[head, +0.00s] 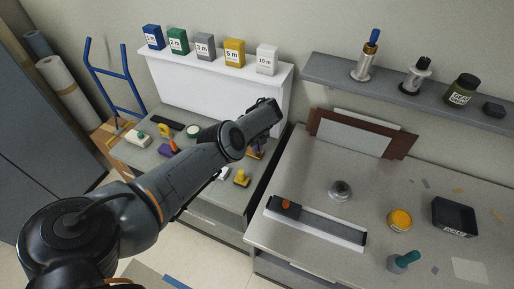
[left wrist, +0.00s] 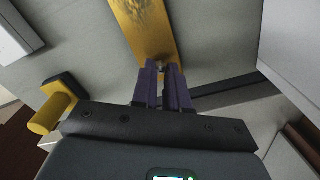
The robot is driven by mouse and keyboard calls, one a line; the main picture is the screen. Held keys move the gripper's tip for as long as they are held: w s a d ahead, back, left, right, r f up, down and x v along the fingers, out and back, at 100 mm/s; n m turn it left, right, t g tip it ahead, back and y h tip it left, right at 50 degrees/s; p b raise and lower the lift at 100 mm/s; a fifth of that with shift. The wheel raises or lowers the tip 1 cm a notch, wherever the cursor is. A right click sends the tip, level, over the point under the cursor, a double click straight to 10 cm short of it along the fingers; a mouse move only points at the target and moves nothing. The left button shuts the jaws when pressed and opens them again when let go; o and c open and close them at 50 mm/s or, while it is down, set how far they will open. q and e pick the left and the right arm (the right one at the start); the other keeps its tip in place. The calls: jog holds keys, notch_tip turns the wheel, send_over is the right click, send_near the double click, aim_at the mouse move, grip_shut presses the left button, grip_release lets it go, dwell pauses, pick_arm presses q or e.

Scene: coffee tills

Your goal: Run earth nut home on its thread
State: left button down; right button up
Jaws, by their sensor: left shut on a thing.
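My left gripper (left wrist: 163,72) has purple fingers. It is shut on a small piece at the lower end of a yellow, worn-looking bar (left wrist: 145,28) in the left wrist view. That piece, apparently the earth nut, is mostly hidden between the fingertips, and its thread cannot be made out. In the head view my left arm reaches over the left bench, its wrist over the bench's right part. A bit of yellow (head: 254,155) shows under the wrist; the fingertips and nut are hidden there. My right gripper is in neither view.
A yellow-handled tool (left wrist: 52,114) lies left of the gripper in the left wrist view. A white ledge (head: 215,62) with several coloured boxes stands behind the bench. The right bench holds a long tray (head: 315,229), a yellow tub (head: 400,220) and a black bin (head: 454,217).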

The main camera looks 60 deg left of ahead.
pick_arm(q)
jog(key=c, duration=1.3)
grip_release()
jog(key=shift+f, duration=0.1)
jog(key=shift+a+b, duration=0.1)
jog(key=shift+b, duration=0.3)
